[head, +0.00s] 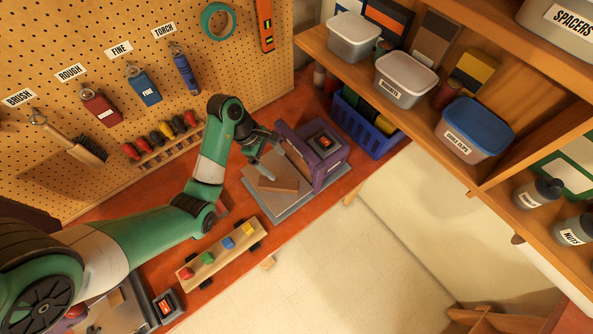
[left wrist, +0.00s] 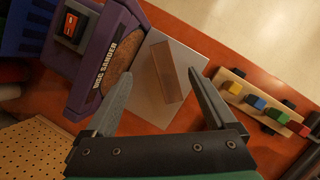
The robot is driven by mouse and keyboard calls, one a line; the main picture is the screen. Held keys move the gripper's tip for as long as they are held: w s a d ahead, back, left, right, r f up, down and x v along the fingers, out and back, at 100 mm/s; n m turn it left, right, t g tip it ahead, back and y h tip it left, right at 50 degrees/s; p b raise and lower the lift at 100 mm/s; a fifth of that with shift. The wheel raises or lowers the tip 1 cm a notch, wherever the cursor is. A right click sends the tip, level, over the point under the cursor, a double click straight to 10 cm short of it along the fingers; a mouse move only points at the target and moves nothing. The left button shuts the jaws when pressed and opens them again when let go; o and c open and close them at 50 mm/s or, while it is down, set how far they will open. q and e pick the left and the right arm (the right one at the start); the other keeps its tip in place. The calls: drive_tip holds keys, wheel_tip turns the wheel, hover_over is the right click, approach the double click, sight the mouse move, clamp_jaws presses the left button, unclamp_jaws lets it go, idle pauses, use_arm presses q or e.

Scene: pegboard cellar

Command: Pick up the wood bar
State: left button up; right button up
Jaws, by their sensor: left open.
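The wood bar (head: 278,184) is a short brown block lying on the grey table of the purple disc sander (head: 327,170). In the left wrist view the bar (left wrist: 167,78) lies flat on the grey plate, slanted, beside the round sanding disc. My left gripper (head: 270,157) is open and empty, above the sander table close to the bar. In the left wrist view the bar shows between and beyond its two fingers (left wrist: 162,75), with no finger touching it. My right gripper is in neither view.
A wooden strip with coloured blocks (head: 219,254) lies on the red-brown bench left of the sander table. A blue crate (head: 365,137) stands behind the sander. Tools hang on the pegboard (head: 75,30); shelves with tubs (head: 405,78) are at the right.

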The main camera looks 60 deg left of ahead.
use_arm(q)
drive_tip(key=n, duration=0.2)
approach(272, 182)
drive_tip(key=w, duration=0.1)
drive_tip(key=f+b, duration=0.1)
drive_tip(key=s+f+b, duration=0.1)
drive_tip(key=b, duration=0.1)
drive_tip(key=shift+f, duration=0.2)
drive_tip(key=x, duration=0.2)
drive_tip(key=shift+w+d+f, duration=0.1)
drive_tip(key=shift+w+f, duration=0.05)
drive_tip(key=shift+f, duration=0.05)
drive_tip(key=shift+w+d+b+x, duration=0.1)
drive_tip(key=shift+b+x, duration=0.05)
drive_tip(key=shift+x, duration=1.35)
drive_tip(key=shift+w+d+b+x, duration=0.1)
drive_tip(key=shift+w+b+x, duration=0.05)
drive_tip(key=shift+x, duration=1.35)
drive_tip(key=shift+r, duration=0.2)
clamp_jaws()
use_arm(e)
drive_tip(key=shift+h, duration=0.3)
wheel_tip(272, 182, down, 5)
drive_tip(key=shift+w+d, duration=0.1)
